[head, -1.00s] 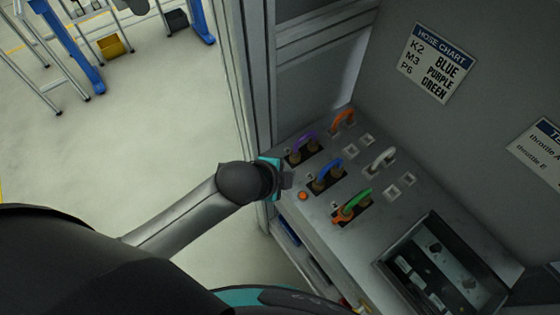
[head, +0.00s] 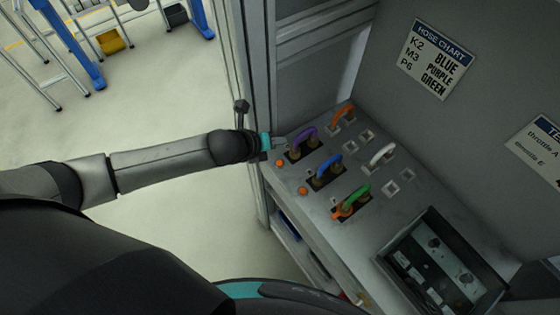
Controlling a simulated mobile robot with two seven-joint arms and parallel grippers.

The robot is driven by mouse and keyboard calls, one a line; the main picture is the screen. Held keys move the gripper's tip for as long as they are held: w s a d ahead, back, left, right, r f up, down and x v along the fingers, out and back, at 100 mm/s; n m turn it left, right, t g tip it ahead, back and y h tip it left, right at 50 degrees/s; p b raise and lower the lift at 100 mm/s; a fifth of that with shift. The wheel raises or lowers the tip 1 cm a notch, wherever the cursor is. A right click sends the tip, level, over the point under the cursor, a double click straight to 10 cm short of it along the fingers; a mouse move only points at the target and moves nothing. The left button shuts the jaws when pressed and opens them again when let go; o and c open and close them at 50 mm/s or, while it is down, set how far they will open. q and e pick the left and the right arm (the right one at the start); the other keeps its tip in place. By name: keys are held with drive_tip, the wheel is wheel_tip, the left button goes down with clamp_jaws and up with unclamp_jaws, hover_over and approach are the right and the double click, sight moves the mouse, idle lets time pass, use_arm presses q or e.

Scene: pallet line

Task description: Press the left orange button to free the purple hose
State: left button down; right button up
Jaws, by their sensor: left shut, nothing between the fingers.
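The purple hose (head: 305,136) is a short arch plugged into a dark slot plate at the left end of the sloped grey panel (head: 371,215). The left orange button (head: 279,163) sits on the panel just in front of that plate and shows clear. My left gripper (head: 283,142) is shut and empty at the panel's left edge, beside the purple hose and above and behind the button in the picture. Whether its tips touch anything cannot be told. My right gripper is not in view.
A second orange button (head: 303,190) lies before the blue hose (head: 328,167). The green hose (head: 355,198), white hose (head: 382,157) and orange hose (head: 342,116) stand nearby. A metal post (head: 253,100) rises close by my left gripper. An open dark tray (head: 385,269) is at front right.

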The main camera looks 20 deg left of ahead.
use_arm(q)
drive_tip(key=shift+f, duration=0.15)
drive_tip(key=b, duration=0.7)
hover_over(280, 164)
drive_tip(key=f, duration=0.7)
drive_tip(key=shift+s+a, duration=0.2)
drive_tip(key=shift+s, duration=0.2)
drive_tip(key=shift+f+b, duration=0.65)
drive_tip(key=shift+f, duration=0.15)
idle(0.4)
drive_tip(key=shift+f, duration=0.4)
drive_tip(key=shift+f+b, duration=0.4)
drive_tip(key=shift+f, duration=0.05)
idle(0.5)
idle(0.3)
drive_tip(key=shift+r+p, duration=0.9)
drive_tip(key=shift+p, duration=0.1)
